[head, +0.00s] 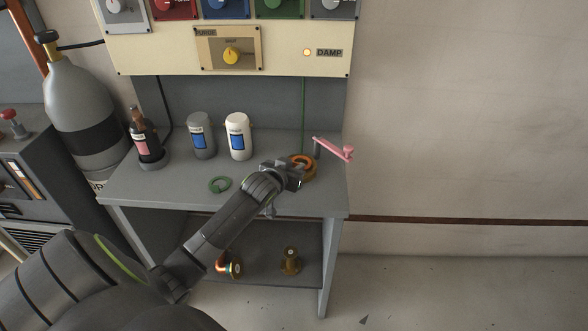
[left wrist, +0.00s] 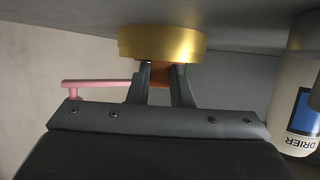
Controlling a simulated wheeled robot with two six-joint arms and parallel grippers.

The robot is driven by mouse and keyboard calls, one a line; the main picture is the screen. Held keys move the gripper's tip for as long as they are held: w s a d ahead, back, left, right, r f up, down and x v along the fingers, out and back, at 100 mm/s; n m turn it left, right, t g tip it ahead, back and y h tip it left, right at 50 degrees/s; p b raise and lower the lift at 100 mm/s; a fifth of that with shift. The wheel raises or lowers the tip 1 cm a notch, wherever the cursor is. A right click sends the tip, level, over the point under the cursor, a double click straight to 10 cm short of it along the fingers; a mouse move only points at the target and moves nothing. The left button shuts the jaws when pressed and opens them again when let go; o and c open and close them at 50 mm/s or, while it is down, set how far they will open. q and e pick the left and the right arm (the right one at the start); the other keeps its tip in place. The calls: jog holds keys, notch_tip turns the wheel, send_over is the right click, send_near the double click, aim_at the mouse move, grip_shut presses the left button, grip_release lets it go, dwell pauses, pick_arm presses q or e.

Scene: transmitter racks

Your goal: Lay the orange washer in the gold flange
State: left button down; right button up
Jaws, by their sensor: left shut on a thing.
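The gold flange (head: 310,176) sits on the grey bench top near its right end. It shows as a wide gold ring in the left wrist view (left wrist: 162,43). The orange washer (head: 302,160) is at the flange in the head view. My left gripper (head: 297,172) is shut on the washer, whose orange part shows between the fingertips (left wrist: 160,75) in the left wrist view, right against the flange's edge. The fingers hide part of the washer, and I cannot tell whether it rests in the flange. My right gripper is not in view.
A pink-handled lever (head: 333,148) stands just right of the flange. A green ring (head: 220,184) lies on the bench to the left. A white bottle (head: 238,137), a grey bottle (head: 202,136) and a brown bottle (head: 146,136) stand at the back. Fittings (head: 290,261) lie on the lower shelf.

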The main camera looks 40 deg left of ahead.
pick_arm(q)
jog(key=shift+f, duration=0.35)
jog(key=shift+f, duration=0.15)
jog(key=c, duration=1.6)
grip_release()
jog(key=v, duration=1.2)
